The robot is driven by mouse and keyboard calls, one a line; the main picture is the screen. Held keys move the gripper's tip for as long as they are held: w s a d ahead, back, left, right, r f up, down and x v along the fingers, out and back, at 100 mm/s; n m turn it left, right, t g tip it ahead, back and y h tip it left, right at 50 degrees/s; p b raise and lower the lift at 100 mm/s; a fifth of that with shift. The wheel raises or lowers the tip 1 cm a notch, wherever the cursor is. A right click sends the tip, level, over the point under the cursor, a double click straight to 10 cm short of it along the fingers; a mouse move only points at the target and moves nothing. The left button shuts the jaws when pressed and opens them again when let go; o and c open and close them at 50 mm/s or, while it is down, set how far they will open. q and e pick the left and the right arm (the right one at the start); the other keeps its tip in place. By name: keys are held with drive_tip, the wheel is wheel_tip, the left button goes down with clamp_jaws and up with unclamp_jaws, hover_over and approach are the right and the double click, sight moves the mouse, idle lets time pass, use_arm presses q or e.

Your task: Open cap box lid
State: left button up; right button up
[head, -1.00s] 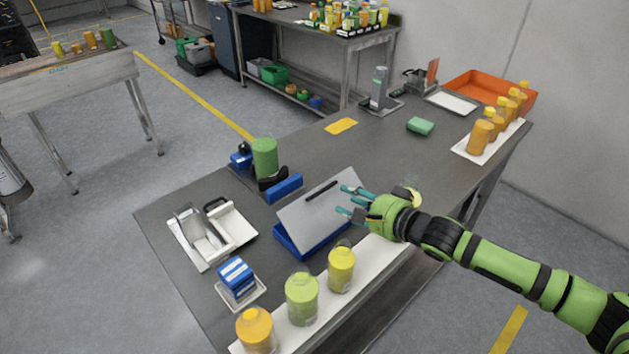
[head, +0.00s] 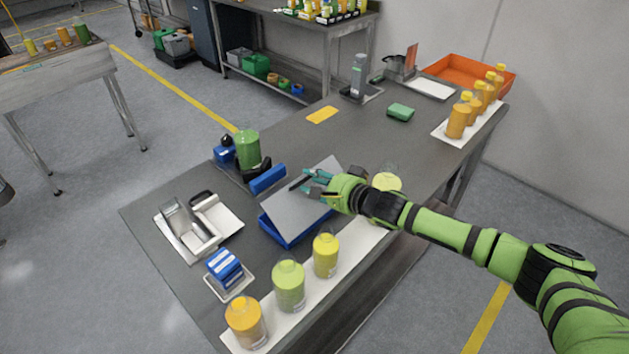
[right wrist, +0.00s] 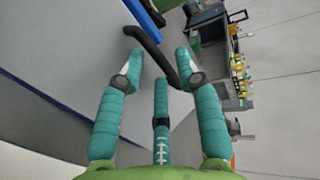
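The cap box has a blue base (head: 283,231) and a grey lid panel (head: 295,212) sloping over it, with a black bar handle (head: 297,184) near the lid's far edge. My right gripper (head: 308,181) is at the handle, coming from the right. In the right wrist view, its teal fingers (right wrist: 158,62) stand apart on both sides of the black handle (right wrist: 151,46), with gaps visible, over the pale lid (right wrist: 65,65). The fingers do not look closed on the handle. My left gripper is out of view.
Bottles, including a yellow one (head: 325,257), stand on a white strip along the near edge. A green bottle (head: 248,149) is behind the box. A white tray with a scoop (head: 187,225) and a blue block (head: 225,267) are left.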

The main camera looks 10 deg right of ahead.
clamp_jaws()
drive_tip(key=shift+s+f+t+y+b, duration=0.3)
drive_tip(key=shift+s+t+b, duration=0.1)
drive_tip(key=shift+b, duration=0.45)
use_arm(q)
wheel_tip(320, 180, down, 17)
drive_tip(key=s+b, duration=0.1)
drive_tip(key=b, duration=1.4)
use_arm(e)
drive_tip(key=s+d+t+y, duration=0.4)
drive_tip(key=s+t, duration=0.2)
drive_tip(key=shift+d+f+t+y, duration=0.15)
drive_tip(key=shift+t+y, duration=0.15)
drive_tip(key=shift+t, duration=0.1)
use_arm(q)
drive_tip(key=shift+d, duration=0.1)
use_arm(e)
drive_tip(key=o, duration=0.5)
unclamp_jaws()
